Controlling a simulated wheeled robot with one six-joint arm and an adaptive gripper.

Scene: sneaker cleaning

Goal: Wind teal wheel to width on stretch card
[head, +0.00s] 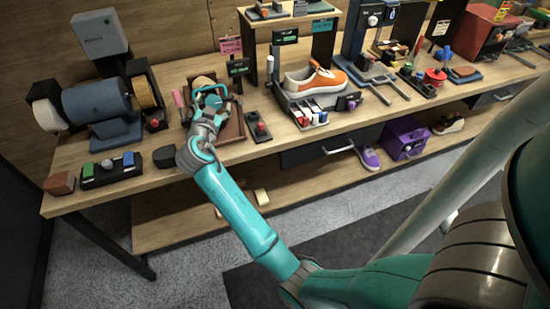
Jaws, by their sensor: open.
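My gripper (209,108) reaches over a brown wooden tray (233,128) on the bench, left of centre. A curved teal piece (211,88), which looks like the rim of the teal wheel, shows just beyond my fingers. My gripper hides much of it, and I cannot tell whether the fingers touch it. My gripper is open. A tan shoe-shaped form (202,81) lies behind the wheel. A pink card (230,46) and a dark card with green marks (238,68) stand behind the tray; their writing is too small to read, so I cannot tell which is the stretch card.
A bench grinder (97,101) stands left of the tray. A small block with a red knob (257,126) sits close on the right. An orange and white sneaker (313,80) rests on a stand further right.

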